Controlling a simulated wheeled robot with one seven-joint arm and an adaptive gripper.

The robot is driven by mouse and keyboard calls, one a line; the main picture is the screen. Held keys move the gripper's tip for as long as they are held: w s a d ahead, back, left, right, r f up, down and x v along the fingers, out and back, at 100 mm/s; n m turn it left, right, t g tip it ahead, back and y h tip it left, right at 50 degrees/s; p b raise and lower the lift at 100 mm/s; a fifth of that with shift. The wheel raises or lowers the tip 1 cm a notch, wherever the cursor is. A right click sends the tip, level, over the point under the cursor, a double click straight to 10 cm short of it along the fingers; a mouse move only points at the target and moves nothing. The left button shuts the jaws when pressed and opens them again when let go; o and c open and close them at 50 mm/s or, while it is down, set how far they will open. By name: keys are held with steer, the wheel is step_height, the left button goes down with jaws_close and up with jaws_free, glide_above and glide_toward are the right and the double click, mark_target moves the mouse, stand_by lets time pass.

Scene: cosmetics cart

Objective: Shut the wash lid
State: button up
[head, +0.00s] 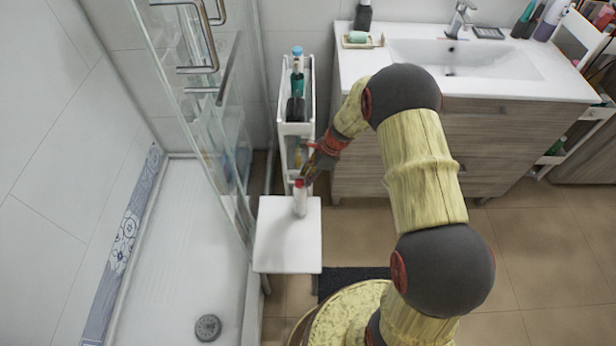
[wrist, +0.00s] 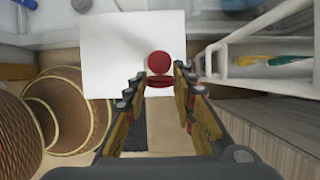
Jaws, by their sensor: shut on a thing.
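The wash (head: 300,203) is a small white bottle standing upright on a white stool (head: 275,262). Its red lid (head: 300,183) is at the top. In the wrist view the lid shows as a round red disc (wrist: 158,62) with a second red band (wrist: 160,82) just nearer to me; I cannot tell how far the lid stands open. My gripper (wrist: 161,84) is at the top of the bottle, with a fingertip on each side of the red part. It is shut on the lid part. In the head view my gripper (head: 307,176) partly blurs into the lid.
A narrow white cart (head: 296,128) with bottles stands just behind the stool. A glass shower door (head: 205,130) is to the left. A sink cabinet (head: 450,150) is to the right. The front of the stool top is clear.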

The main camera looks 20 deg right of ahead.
steer(key=shift+a+r+p, duration=0.1)
steer(key=shift+r+p, duration=0.05)
steer(key=shift+p, duration=0.6)
steer(key=shift+c, duration=0.4)
steer(key=shift+a+r+h+p, duration=0.1)
steer(key=shift+h+p, duration=0.2)
steer(key=shift+p, duration=0.3)
steer(key=h+p, duration=0.1)
steer(key=p, duration=0.3)
steer(key=shift+a+r+g, duration=0.2)
steer(key=shift+g, duration=0.1)
steer(key=h+p, duration=0.1)
steer(key=p, duration=0.2)
steer(key=h+p, duration=0.1)
steer(key=p, duration=0.3)
steer(key=shift+w+a+f+g, duration=0.1)
steer(key=shift+w+a+g, duration=0.1)
steer(key=shift+a+g, duration=0.15)
steer(key=shift+w+a+f+h, duration=0.1)
steer(key=shift+a+f+h, duration=0.05)
steer(key=shift+h, duration=0.45)
steer(key=shift+a+f+g+h, duration=0.15)
steer(key=shift+f+g+h, duration=0.1)
steer(key=shift+h, duration=0.25)
steer(key=shift+w+a+h+b, duration=0.1)
steer(key=shift+a+h+b, duration=0.1)
steer(key=shift+h+b, duration=0.65)
steer(key=shift+g+b, duration=0.3)
steer(key=shift+b, duration=0.25)
